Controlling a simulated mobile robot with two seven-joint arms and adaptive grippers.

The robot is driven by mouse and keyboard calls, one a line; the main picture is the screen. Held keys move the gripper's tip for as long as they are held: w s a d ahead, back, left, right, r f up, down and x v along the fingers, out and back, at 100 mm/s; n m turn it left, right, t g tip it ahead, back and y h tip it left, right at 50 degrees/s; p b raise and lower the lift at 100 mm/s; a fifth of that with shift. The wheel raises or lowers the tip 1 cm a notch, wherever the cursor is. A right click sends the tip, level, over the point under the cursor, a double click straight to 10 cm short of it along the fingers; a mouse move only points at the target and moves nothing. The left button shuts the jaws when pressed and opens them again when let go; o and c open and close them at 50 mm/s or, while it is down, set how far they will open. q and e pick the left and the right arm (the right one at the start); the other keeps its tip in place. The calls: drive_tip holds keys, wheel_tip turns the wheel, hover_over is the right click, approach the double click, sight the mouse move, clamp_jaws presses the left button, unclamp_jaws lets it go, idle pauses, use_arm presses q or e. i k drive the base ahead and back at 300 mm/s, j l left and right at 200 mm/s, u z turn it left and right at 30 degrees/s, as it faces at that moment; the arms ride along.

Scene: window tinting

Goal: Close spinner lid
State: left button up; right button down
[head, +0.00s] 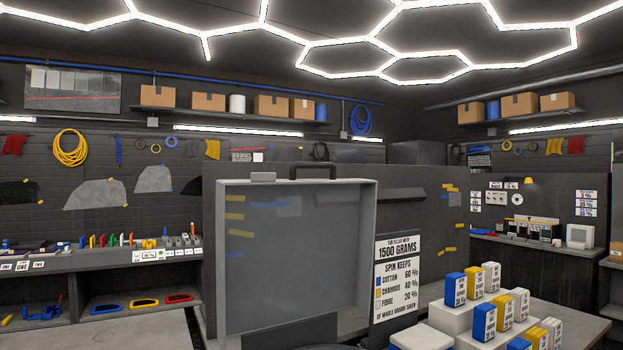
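The spinner lid appears to be the large grey-framed, see-through panel (290,260) in the middle of the head view. It stands upright, raised, with a dark handle (313,167) and a small light block (263,177) at its top edge. Its lower edge is near the bottom of the picture. A dark curved edge (335,347) shows just below it, perhaps part of the spinner; the rest of the spinner is out of frame. Neither of my grippers is in view.
A sign (397,275) about spinning stands right of the lid. A table (575,325) at lower right holds several blue, yellow and white boxes (483,320) on light blocks. A workbench (120,262) with small tools is at left. A dark partition (410,205) stands behind the lid.

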sight(368, 189)
drive_tip(key=l+u, duration=0.15)
drive_tip(key=u, duration=1.1)
drive_tip(key=l+u, duration=0.3)
drive_tip(key=k+l+u, duration=0.15)
drive_tip(key=l+u, duration=0.2)
drive_tip(key=k+l+u, duration=0.1)
drive_tip(key=l+u, duration=0.2)
drive_tip(key=k+l+u, duration=0.1)
drive_tip(key=k+l, duration=0.15)
drive_tip(key=l, duration=0.15)
drive_tip(key=k+l, duration=0.25)
drive_tip(key=l, duration=0.15)
drive_tip(key=k+l+u, duration=0.15)
drive_tip(key=l, duration=0.25)
drive_tip(key=k, duration=0.1)
